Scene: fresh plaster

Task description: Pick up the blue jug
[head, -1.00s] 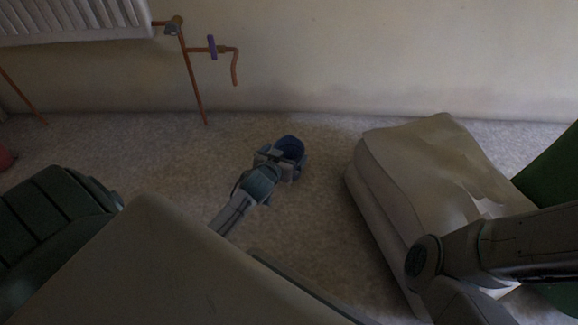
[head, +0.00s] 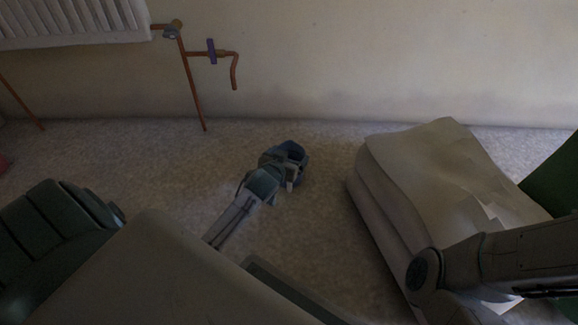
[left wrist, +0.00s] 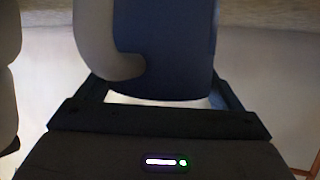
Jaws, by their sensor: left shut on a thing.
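The blue jug (head: 297,150) is low over the carpeted floor near the middle of the head view, partly hidden behind my left gripper. My left gripper (head: 286,172) is shut on the jug. In the left wrist view the jug (left wrist: 185,50) fills the upper middle, with a grey finger (left wrist: 108,45) of my gripper in front of its left part. I cannot tell whether the jug touches the floor. My right gripper is out of view; only part of my right arm shows at the lower right.
A stacked, paper-topped pale block (head: 425,160) stands right of the jug. A green thing (head: 555,175) stands at the right edge. Carpet (head: 150,160) left of the jug is clear.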

